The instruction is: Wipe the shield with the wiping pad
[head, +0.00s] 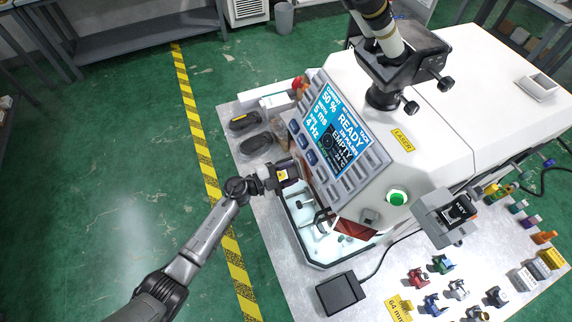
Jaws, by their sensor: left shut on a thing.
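My left gripper (297,171) reaches in from the lower left. It is at the left edge of the white machine's front, below the screen, over the open, pale-walled chamber (297,228). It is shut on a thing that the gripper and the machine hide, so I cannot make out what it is. A reddish-brown tinted panel (355,229), which looks like the shield, shows at the chamber's right, partly under the machine body. I cannot pick out the wiping pad for sure.
The machine's screen (337,130) reads READY and EMPTY. A microscope (385,65) stands on top. Two dark oval items (245,121) lie left of the machine. A black pedal (340,292), a grey device (445,216) and several small coloured parts (443,264) occupy the table's front and right.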

